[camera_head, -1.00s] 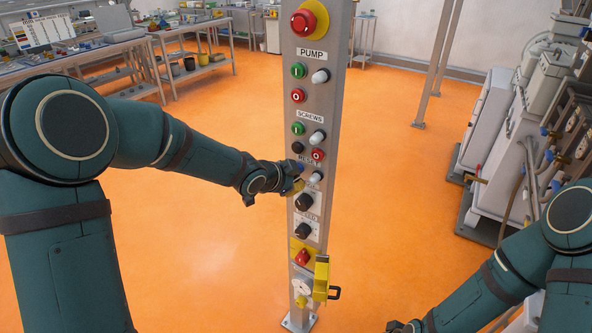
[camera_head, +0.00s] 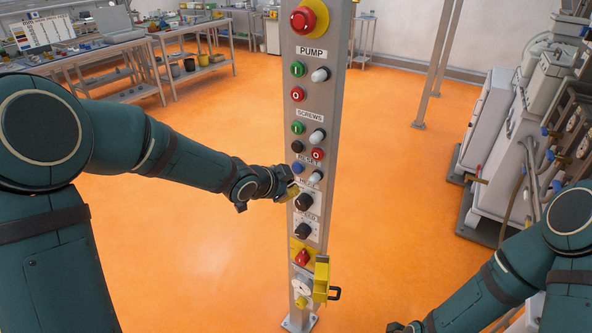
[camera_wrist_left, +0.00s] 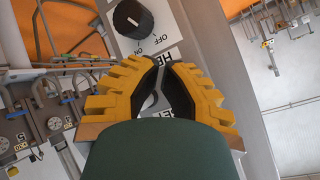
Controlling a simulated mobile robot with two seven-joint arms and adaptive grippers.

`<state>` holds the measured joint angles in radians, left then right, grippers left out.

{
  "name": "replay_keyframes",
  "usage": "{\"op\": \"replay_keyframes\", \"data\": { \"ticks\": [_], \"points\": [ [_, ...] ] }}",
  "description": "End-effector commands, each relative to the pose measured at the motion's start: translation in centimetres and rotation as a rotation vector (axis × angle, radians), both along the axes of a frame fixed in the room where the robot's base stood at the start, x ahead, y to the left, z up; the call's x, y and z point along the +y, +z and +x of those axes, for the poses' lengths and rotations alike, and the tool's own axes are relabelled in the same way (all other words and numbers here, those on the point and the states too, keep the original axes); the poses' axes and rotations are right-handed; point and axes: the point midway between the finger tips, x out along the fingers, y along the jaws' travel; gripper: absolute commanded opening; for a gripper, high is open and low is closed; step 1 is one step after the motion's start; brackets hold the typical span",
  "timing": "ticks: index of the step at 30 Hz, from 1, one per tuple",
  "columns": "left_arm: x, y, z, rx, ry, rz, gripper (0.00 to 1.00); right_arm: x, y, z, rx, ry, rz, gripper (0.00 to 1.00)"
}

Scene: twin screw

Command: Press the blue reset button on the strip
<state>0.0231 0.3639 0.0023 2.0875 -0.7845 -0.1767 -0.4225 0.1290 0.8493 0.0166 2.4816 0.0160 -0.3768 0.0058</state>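The blue reset button (camera_head: 298,167) is on the upright grey control strip (camera_head: 327,130), at the strip's left side, just under the RESET label (camera_head: 309,160). It is uncovered in the head view. My left gripper (camera_head: 293,189) is a little below and to the left of the button in that picture, apart from it, near the strip's left edge. In the left wrist view its yellow fingers (camera_wrist_left: 160,66) come together at the tips with nothing held. The blue button does not show in that view. My right arm comes in at the lower right; its gripper fingers are not visible.
A white button (camera_head: 316,177) is right of and below the blue one. A black knob (camera_head: 304,202) is below, and also shows in the wrist view (camera_wrist_left: 132,18). Open orange floor lies left.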

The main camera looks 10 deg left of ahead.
Motion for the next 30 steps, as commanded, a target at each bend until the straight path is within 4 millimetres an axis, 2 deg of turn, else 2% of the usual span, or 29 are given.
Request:
{"op": "replay_keyframes", "data": {
  "ticks": [13, 30],
  "points": [
    [1.3, 0.0, -3.6, 0.001, 0.001, 0.000, 0.00, 0.0, -0.4, 0.0, 0.000, 0.000, 0.000, 0.47],
    [1.4, 0.0, -3.9, 0.000, 0.000, 0.000, 0.00, 0.0, -0.4, 0.0, 0.000, 0.000, 0.000, 0.47]
  ]
}}
